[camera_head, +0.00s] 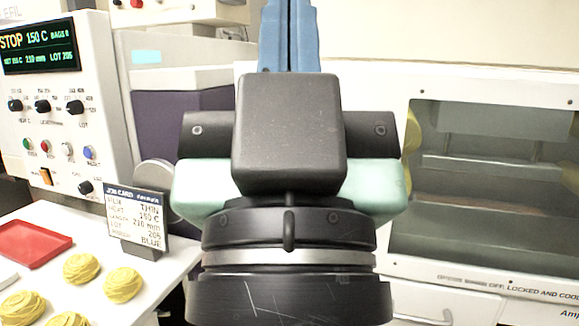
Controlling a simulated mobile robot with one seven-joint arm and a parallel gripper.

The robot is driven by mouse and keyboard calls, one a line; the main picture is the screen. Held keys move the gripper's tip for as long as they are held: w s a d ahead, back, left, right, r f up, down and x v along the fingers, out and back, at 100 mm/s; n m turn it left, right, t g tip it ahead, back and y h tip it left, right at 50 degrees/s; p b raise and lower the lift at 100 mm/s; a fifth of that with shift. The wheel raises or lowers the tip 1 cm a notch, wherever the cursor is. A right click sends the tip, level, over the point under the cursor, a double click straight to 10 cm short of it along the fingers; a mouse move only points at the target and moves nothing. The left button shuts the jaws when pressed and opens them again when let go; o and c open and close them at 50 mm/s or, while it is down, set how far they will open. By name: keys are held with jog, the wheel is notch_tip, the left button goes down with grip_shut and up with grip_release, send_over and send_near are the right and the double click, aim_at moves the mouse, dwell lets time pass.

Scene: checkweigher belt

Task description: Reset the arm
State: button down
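My gripper (290,12) points up the picture in the middle of the camera_head view, seen from behind its black wrist and pale green sides. Its two blue fingers stand side by side with no clear gap, so it looks shut. The fingertips are cut off by the top edge, and no held thing shows. My arm hides the middle of the scene behind it.
At left, a white control panel (60,125) stands behind a white table (185,262). The table bears a red tray (32,243), several yellow pasta nests (82,268) and an upright job card (137,222). At right is a white machine with a dark window (490,190).

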notch_tip(320, 180, up, 16)
jog(key=p, duration=1.3)
